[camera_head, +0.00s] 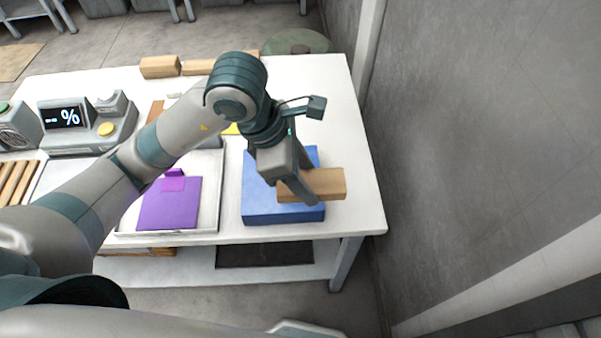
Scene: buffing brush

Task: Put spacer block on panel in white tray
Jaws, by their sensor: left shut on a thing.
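My left gripper (306,180) is shut on a wooden spacer block (328,185). The block is held over the right front part of a blue block-like pad (258,207) on the table; I cannot tell whether it touches the pad. The white tray (210,215) lies to the left of the blue pad. A flat purple panel (168,206) with a raised tab at its top lies in the tray. My left forearm covers the tray's left and upper parts. My right gripper is not in view.
The white table (362,200) ends just right of the block, with a grey wall beyond. Wooden blocks (160,67) lie at the back edge. A device with a percent display (68,117) stands at left, near wooden slats (14,180). The table's right back area is clear.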

